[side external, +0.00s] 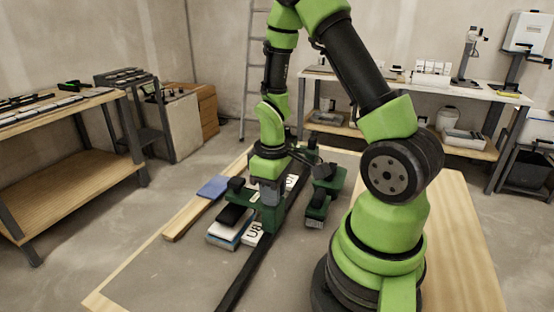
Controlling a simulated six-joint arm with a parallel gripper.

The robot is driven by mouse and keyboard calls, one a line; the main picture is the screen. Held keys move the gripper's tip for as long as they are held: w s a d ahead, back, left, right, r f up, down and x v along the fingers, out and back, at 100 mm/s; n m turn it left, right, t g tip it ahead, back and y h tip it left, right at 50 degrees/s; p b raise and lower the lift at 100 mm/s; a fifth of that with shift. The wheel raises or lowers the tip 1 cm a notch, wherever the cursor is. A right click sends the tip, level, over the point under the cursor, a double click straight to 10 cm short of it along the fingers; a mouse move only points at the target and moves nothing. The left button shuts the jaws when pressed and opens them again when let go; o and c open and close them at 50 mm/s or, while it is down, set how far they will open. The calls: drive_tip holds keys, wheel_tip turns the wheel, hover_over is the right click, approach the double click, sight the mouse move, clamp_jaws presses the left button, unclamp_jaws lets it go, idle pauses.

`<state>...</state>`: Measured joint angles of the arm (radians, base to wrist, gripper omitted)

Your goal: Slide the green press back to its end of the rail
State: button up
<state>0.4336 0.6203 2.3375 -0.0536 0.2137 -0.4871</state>
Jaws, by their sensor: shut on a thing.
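The dark green press (271,218) stands on the black rail (246,273), which runs from the front of the work table toward the back. Its green parts with black pads reach out to the left, over the tiles. My gripper (269,194) points down and is shut on the upper part of the press; its fingers are small and partly hidden. White tiles with black letters (254,236) lie beside the rail, near the press. More dark green parts (318,200) stand right of the rail; I cannot tell whether they belong to the press.
A blue block (212,187) lies near the table's left wooden edge (128,280). A black block (233,215) sits over a pale stack (226,236) left of the press. The grey table top is clear at the front left. A wooden bench (85,180) stands at the left.

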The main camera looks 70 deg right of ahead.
drive_tip(key=shift+w+a, duration=0.1)
drive_tip(key=shift+a, duration=8.05)
drive_tip(key=o, duration=0.8)
drive_tip(key=shift+r, duration=0.1)
drive_tip(key=shift+r, duration=3.4)
